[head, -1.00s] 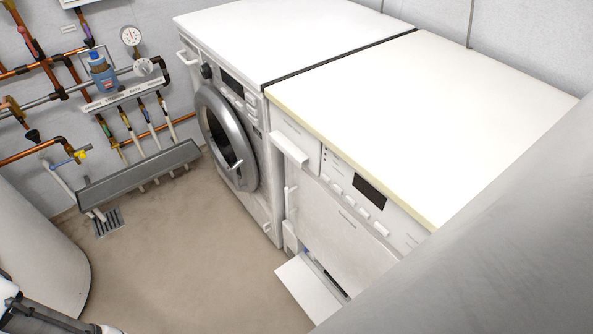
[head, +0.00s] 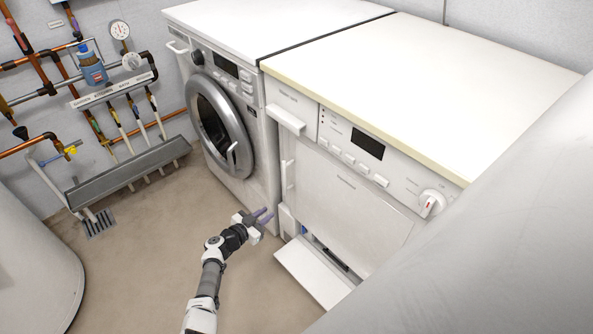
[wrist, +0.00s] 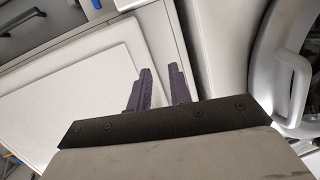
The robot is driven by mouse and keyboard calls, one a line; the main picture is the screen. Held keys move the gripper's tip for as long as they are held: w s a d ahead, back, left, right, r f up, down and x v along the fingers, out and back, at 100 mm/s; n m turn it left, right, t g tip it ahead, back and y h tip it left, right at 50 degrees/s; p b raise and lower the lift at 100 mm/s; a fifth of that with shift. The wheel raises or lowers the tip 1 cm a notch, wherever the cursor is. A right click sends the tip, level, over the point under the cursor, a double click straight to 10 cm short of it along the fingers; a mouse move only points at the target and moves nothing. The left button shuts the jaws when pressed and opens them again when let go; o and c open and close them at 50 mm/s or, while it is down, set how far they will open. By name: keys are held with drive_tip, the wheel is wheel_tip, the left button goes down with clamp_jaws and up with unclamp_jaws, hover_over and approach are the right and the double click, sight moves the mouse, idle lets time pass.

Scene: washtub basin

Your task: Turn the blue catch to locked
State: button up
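The blue catch (head: 304,230) shows as a small blue spot at the left end of the low opening in the right-hand machine. It is too small to tell which way it is turned. A small blue spot also shows at the top edge of the wrist view (wrist: 97,4). The white flap (head: 314,272) below the opening hangs lowered; it looks like the large pale panel in the wrist view (wrist: 75,100). My gripper (head: 265,214) is left of the opening, in front of the machines. Its two purple fingers are apart and empty, also in the wrist view (wrist: 160,70).
The washing machine (head: 225,20) with its round door (head: 222,120) stands left of the dryer-like machine (head: 335,190). A black bar (head: 335,260) lies inside the low opening. Pipes and a grey trough (head: 130,175) line the left wall. The floor (head: 150,270) between is clear.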

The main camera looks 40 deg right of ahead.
drive_tip(key=s+a+f+g+y, duration=0.1)
drive_tip(key=s+f+g+y, duration=0.15)
drive_tip(key=s+f, duration=0.5)
drive_tip(key=b, duration=0.9)
approach(304, 229)
drive_tip(key=shift+h, duration=0.35)
drive_tip(key=d+f, duration=0.2)
drive_tip(key=d, duration=0.1)
drive_tip(key=w+d+f, duration=0.1)
drive_tip(key=d+f, duration=0.1)
drive_tip(key=shift+d, duration=0.1)
drive_tip(key=shift+w+d+f, duration=0.1)
drive_tip(key=shift+w+d, duration=0.05)
drive_tip(key=shift+d, duration=0.65)
clamp_jaws()
